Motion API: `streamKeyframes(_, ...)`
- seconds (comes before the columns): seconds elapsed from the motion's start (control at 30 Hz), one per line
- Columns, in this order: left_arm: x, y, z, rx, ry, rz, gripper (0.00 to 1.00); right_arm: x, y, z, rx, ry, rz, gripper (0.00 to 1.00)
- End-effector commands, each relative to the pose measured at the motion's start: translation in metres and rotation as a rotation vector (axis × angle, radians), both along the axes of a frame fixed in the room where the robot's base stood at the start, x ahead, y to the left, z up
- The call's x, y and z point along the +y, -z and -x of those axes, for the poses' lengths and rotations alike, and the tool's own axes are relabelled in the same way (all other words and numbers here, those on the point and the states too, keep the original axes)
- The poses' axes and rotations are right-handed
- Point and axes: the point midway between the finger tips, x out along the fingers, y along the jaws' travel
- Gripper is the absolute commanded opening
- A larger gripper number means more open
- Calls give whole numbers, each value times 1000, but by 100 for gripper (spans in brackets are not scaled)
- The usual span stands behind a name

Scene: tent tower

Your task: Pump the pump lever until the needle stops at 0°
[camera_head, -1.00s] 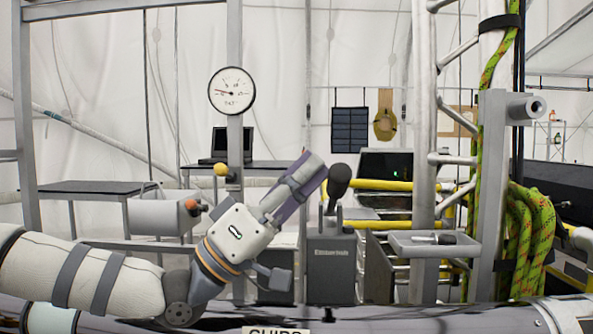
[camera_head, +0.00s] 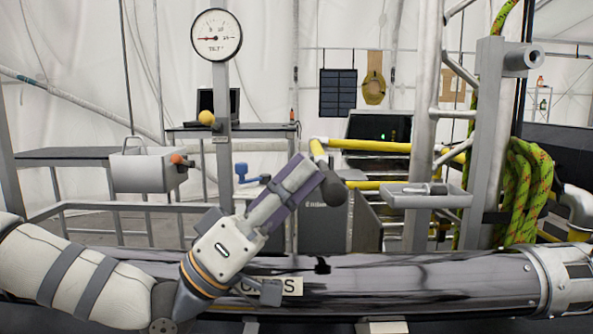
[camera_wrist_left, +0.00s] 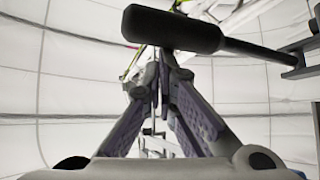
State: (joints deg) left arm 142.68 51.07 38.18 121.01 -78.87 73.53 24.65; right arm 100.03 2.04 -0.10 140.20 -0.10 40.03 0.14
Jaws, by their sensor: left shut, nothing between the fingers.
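The pump lever's dark knob (camera_head: 334,190) is low in front of the grey pump box (camera_head: 322,228) in the head view. In the left wrist view the black lever grip (camera_wrist_left: 172,29) lies crosswise just beyond the fingertips, its rod running right. My left gripper (camera_head: 318,172) is shut and empty beside the knob, partly covering the lever in the head view; I cannot tell whether they touch. The round white tilt gauge (camera_head: 216,35) stands on a post at upper left. Its red needle points left; the scale is too small to read surely. My right gripper is out of view.
A dark glossy tube (camera_head: 400,285) crosses the foreground. A grey tray (camera_head: 425,197) and a metal ladder-like frame (camera_head: 428,110) stand to the right. Yellow rails (camera_head: 380,147) run behind the lever. A grey box (camera_head: 143,172) stands left of the post.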

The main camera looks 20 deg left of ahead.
Motion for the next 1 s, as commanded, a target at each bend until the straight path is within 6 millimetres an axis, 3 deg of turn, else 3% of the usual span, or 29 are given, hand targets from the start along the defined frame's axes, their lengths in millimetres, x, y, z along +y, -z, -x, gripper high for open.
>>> streamKeyframes(0.57, 2, 7, 3, 8, 4, -6, 0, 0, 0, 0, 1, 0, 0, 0)
streamKeyframes(0.67, 19, 10, 13, 6, -1, -1, 0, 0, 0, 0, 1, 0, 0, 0)
streamKeyframes(0.9, 77, 6, 58, -5, -6, 7, 0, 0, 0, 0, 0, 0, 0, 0)
streamKeyframes(1.0, 90, 7, 69, -5, -2, 8, 0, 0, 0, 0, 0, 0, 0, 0)
